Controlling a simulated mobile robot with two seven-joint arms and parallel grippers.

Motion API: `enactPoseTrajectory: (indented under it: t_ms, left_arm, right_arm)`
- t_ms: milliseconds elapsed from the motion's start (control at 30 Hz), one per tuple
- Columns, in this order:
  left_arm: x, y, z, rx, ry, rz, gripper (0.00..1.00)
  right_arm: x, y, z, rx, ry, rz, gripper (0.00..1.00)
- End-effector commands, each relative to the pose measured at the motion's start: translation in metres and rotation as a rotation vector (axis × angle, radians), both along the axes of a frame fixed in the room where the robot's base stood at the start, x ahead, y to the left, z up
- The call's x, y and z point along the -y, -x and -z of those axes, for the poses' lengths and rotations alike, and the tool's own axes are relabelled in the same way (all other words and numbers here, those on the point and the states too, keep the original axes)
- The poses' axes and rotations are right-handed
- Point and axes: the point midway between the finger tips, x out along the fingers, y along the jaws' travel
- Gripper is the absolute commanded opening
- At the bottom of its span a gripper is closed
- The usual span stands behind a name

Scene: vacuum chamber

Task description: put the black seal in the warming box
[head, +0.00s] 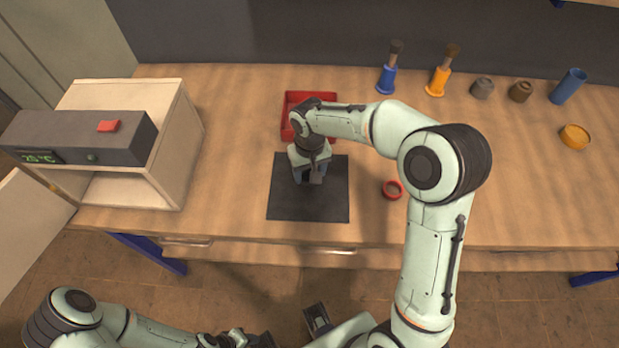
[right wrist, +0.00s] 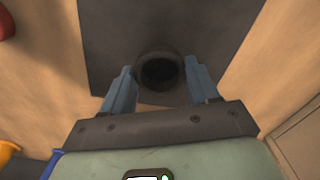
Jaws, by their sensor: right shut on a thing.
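The black seal (right wrist: 160,70) is a dark ring between the fingers of my right gripper (right wrist: 158,82) in the right wrist view. In the head view my right gripper (head: 311,178) points down over the dark mat (head: 310,207) and is shut on the seal, which it hides there. I cannot tell whether the seal touches the mat. My left gripper (head: 240,339) is at the bottom edge, too cut off to read.
Blue (head: 387,78) and orange (head: 437,80) handled tools, a blue cylinder (head: 568,86) and a yellow ring (head: 575,136) stand farther right. The bench between box and mat is clear.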

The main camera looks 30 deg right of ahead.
Motion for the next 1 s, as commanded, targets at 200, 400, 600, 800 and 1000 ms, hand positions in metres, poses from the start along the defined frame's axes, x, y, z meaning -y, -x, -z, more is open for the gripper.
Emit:
enactPoseTrajectory:
  t_ms: [200, 400, 600, 800, 1000]
  left_arm:
    - [0.000, 0.001, 0.003, -0.001, -0.001, 0.000, 0.43]
    - [0.000, 0.001, 0.003, -0.002, -0.001, 0.000, 0.43]
    - [0.000, 0.002, 0.005, -0.002, 0.000, 0.000, 0.43]
    - [0.000, 0.002, 0.006, -0.002, 0.000, 0.000, 0.43]
    - [0.000, 0.002, 0.006, -0.002, 0.000, 0.000, 0.43]
  right_arm:
    - [0.000, 0.001, 0.033, -0.004, 0.001, 0.001, 0.27]
    - [0.000, 0.000, 0.037, -0.001, 0.000, 0.000, 0.27]
    - [0.000, 0.001, 0.039, -0.001, 0.000, 0.000, 0.27]
    - [0.000, 0.000, 0.041, -0.001, 0.000, 0.000, 0.85]
    - [0.000, 0.000, 0.040, -0.001, 0.000, 0.000, 0.85]
